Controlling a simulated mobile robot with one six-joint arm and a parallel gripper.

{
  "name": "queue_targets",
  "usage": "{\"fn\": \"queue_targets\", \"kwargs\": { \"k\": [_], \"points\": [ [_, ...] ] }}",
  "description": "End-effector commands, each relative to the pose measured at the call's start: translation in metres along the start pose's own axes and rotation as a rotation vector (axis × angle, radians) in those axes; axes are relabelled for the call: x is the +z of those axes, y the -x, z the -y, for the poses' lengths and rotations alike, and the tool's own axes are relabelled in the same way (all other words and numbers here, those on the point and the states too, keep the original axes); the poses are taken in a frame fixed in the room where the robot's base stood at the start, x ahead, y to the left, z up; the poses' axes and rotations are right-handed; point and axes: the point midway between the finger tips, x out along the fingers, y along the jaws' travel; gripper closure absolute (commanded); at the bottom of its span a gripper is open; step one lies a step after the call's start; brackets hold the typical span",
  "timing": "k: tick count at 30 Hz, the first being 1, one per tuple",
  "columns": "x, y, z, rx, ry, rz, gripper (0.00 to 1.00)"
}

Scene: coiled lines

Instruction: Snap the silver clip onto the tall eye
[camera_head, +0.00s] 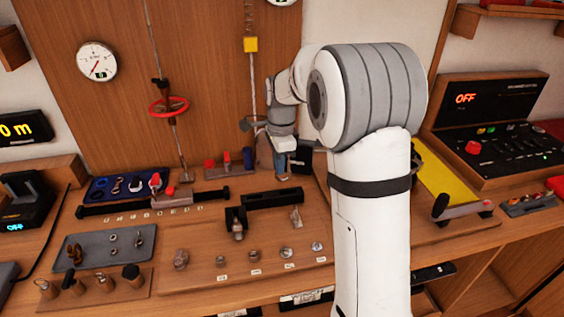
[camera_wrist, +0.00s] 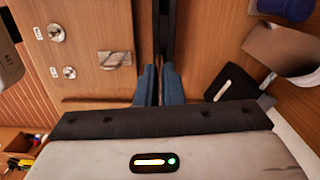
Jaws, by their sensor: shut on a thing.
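My gripper (camera_head: 281,172) points down over the middle of the bench, its blue fingers close together. In the wrist view the fingers (camera_wrist: 159,88) lie on both sides of a dark bar-like piece (camera_wrist: 163,40). The contact at the tips is unclear. A black bar (camera_head: 272,198) lies below and left of the fingers in the head view. A silver metal piece (camera_head: 238,231) sits at its left end. A small silver piece (camera_head: 296,217) lies in front; it also shows in the wrist view (camera_wrist: 114,60). I cannot tell which piece is the silver clip or the tall eye.
A grey tray (camera_head: 100,262) with metal fittings and several short posts lie at the left. Several metal knobs (camera_head: 286,252) line the bench front. A blue tray (camera_head: 98,197) and a red ring (camera_head: 168,106) are behind. A control box (camera_head: 488,130) stands at the right.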

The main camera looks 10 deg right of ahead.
Motion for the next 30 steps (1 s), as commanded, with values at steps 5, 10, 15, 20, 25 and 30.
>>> {"fn": "queue_targets", "kwargs": {
  "k": [5,10,15,20,25,30],
  "points": [
    [0.032,-0.012,-0.021,0.009,0.008,0.075,1.00],
    [0.054,-0.030,-0.048,0.004,-0.020,0.145,1.00],
    [0.064,-0.042,-0.068,-0.006,-0.050,0.193,1.00],
    [0.066,-0.050,-0.077,-0.011,-0.065,0.212,1.00],
    [0.058,-0.054,-0.079,-0.014,-0.067,0.215,1.00],
    [0.043,-0.058,-0.080,-0.014,-0.066,0.214,1.00]
  ]
}}
